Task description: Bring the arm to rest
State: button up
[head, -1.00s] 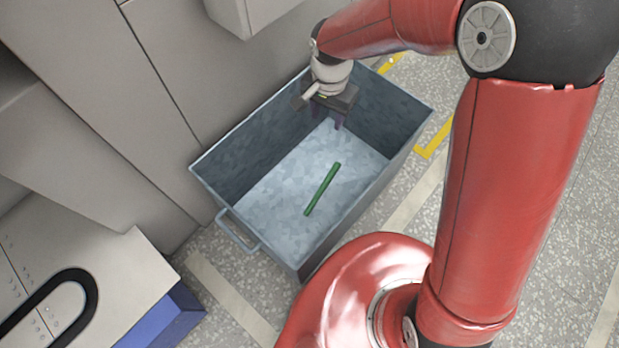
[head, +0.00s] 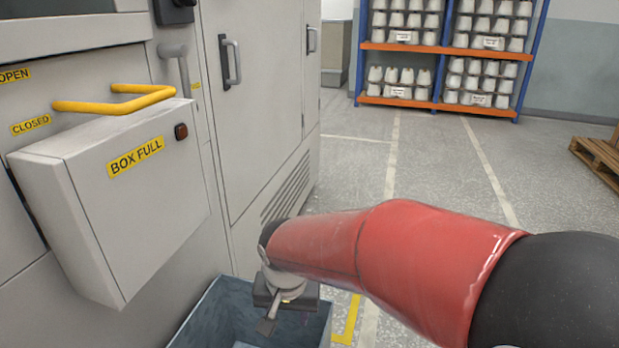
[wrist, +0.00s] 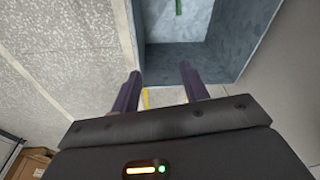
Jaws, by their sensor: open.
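My gripper (wrist: 161,92) shows in the wrist view with its two dark fingers apart and nothing between them. In the head view its body hangs over the metal bin, at the end of my red arm; the fingertips are hidden there. The grey-blue metal bin (head: 203,313) shows only in part at the bottom of the head view. It also shows in the wrist view (wrist: 262,25), beyond the fingers. A green stick-like piece (wrist: 179,6) lies inside it at the top edge of the wrist view.
A grey machine stands at left, with a "BOX FULL" box (head: 120,215) and a yellow handle (head: 115,104) beside the bin. A bobbin rack (head: 440,70) stands far back, and a wooden pallet (head: 602,160) at right. The floor between is clear.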

jog(key=s+d+r+t, duration=0.2)
jog(key=s+d+r, duration=0.2)
jog(key=d, duration=0.6)
jog(key=s+d+r+t, duration=0.1)
jog(key=s+d+r, duration=0.4)
jog(key=s+d, duration=0.3)
jog(key=shift+s+d+n+t, duration=0.2)
jog(key=shift+d+n+t, duration=0.15)
jog(key=shift+d, duration=0.55)
